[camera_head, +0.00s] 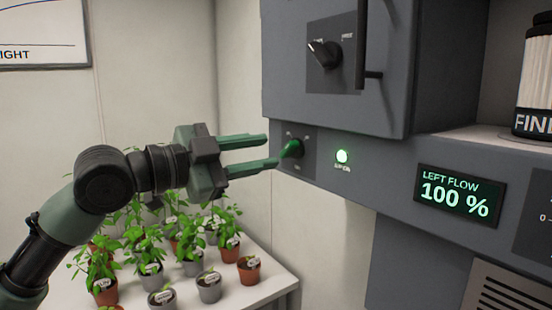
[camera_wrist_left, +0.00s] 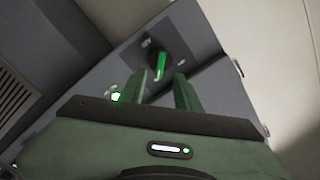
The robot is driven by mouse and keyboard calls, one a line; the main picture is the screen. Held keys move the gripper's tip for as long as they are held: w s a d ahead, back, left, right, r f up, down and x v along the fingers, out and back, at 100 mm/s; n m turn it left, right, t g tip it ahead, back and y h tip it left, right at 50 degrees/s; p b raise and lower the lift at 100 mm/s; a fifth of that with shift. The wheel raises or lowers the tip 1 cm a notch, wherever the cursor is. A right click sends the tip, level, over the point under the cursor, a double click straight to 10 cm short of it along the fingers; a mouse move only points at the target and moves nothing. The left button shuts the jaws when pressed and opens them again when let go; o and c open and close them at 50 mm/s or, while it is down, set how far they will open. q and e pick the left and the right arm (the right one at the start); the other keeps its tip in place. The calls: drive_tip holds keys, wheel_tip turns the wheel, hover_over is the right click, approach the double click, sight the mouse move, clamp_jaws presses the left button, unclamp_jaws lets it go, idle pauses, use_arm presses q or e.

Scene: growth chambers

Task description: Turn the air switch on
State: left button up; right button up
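The air switch (camera_head: 291,149) is a green lever on a dark round base, set in a small dark plate on the grey cabinet's lower front. Its lever also shows in the left wrist view (camera_wrist_left: 160,66), between and just beyond the fingertips. My left gripper (camera_head: 272,150) is open, with its two green fingers pointing at the switch; the lower fingertip is close to the lever, and I cannot tell whether they touch. The left gripper also shows in the left wrist view (camera_wrist_left: 160,80). A round green lamp (camera_head: 342,156) glows right of the switch. My right gripper is not in view.
A black knob (camera_head: 324,54) and a vertical door handle (camera_head: 362,45) sit above the switch. A display (camera_head: 460,194) reads "LEFT FLOW 100 %". Several potted plants stand on a white table (camera_head: 272,287) below my left arm. A bottle (camera_head: 535,75) stands on a shelf at right.

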use_arm(q)
drive_tip(key=v, duration=0.3)
drive_tip(key=shift+b, duration=0.3)
drive_tip(key=shift+d+f, duration=0.1)
